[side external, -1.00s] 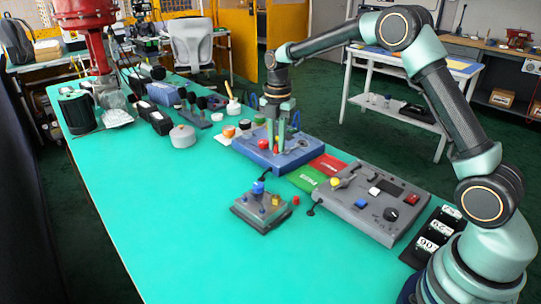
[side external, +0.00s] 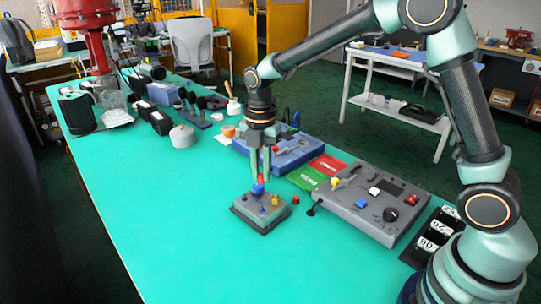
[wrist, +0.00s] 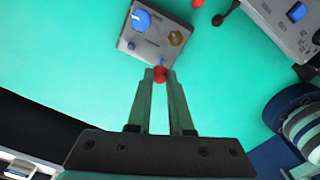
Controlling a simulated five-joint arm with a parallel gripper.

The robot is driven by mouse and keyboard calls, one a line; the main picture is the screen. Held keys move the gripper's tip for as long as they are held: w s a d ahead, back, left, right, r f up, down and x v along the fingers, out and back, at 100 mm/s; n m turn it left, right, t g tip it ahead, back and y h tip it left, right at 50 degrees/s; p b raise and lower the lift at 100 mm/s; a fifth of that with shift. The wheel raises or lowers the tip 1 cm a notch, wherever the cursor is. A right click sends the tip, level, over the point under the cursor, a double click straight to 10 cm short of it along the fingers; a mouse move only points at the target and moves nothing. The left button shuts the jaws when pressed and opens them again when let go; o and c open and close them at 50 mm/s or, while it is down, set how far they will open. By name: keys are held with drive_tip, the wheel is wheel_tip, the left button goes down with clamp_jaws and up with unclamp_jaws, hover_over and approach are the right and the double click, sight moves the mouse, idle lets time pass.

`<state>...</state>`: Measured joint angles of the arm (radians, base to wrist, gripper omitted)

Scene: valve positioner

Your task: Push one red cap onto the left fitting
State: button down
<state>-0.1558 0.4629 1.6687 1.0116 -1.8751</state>
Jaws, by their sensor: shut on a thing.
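A red cap (wrist: 160,74) is pinched between the fingertips of my gripper (wrist: 160,77). It also shows in the side view (side external: 260,178), between the fingertips of my gripper (side external: 261,181), close behind the blue knob. The grey positioner block (side external: 243,215) sits on the green table with a blue knob (side external: 257,189) and a gold hex fitting (side external: 275,200). The wrist view shows two small bluish fittings on the block, one (wrist: 132,44) near the knob and one (wrist: 163,60) just beyond the cap. The held cap looks apart from them; its height is unclear.
Another red cap (side external: 296,200) lies on the table right of the block. Red (side external: 327,164) and green (side external: 307,178) mats lie between. The table front-left of the block is clear.

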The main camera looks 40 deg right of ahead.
drive_tip(key=shift+s+a+f, duration=0.55)
drive_tip(key=shift+f, duration=0.1)
hover_over(262, 211)
drive_tip(key=shift+f, duration=2.45)
drive_tip(key=shift+f, duration=0.8)
drive_tip(key=c, duration=0.7)
unclamp_jaws()
drive_tip(key=shift+c, duration=0.2)
